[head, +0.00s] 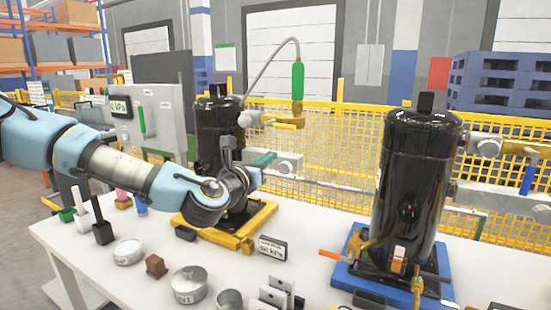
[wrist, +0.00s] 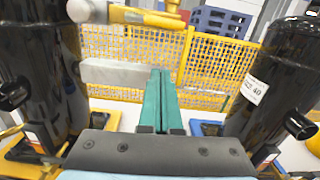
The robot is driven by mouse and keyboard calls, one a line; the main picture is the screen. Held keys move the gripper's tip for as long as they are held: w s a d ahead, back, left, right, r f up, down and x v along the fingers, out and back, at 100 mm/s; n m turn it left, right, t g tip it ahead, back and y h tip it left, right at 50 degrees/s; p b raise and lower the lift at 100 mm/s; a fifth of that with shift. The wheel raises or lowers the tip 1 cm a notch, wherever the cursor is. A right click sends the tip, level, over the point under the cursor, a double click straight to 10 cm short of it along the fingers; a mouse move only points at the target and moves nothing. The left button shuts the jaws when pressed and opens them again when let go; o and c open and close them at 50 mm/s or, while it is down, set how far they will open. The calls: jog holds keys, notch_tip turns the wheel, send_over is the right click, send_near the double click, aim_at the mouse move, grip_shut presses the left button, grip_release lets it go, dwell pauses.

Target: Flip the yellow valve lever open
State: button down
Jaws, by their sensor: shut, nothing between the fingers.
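The yellow valve lever (head: 288,124) is on the pale fitting at the upper right of the left black compressor (head: 208,125). In the wrist view the yellow lever (wrist: 148,17) runs roughly level across the top, beside a white round fitting. My gripper (head: 268,159) is below the lever in the head view, in front of the fence. Its teal fingers (wrist: 159,95) are shut together and empty. They point up toward the lever in the wrist view, and a gap shows between fingertips and lever. The compressor's lower body is partly hidden by my arm.
A second black compressor (head: 415,190) stands on a blue base at right, with its own yellow and blue valve handles. A grey block (wrist: 118,73) is close left of my fingers. A green-handled hose (head: 297,80) rises above the valve. Tins and small parts crowd the white table.

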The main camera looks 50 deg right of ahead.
jog(key=shift+b+v, duration=0.3)
jog(key=shift+v, duration=1.85)
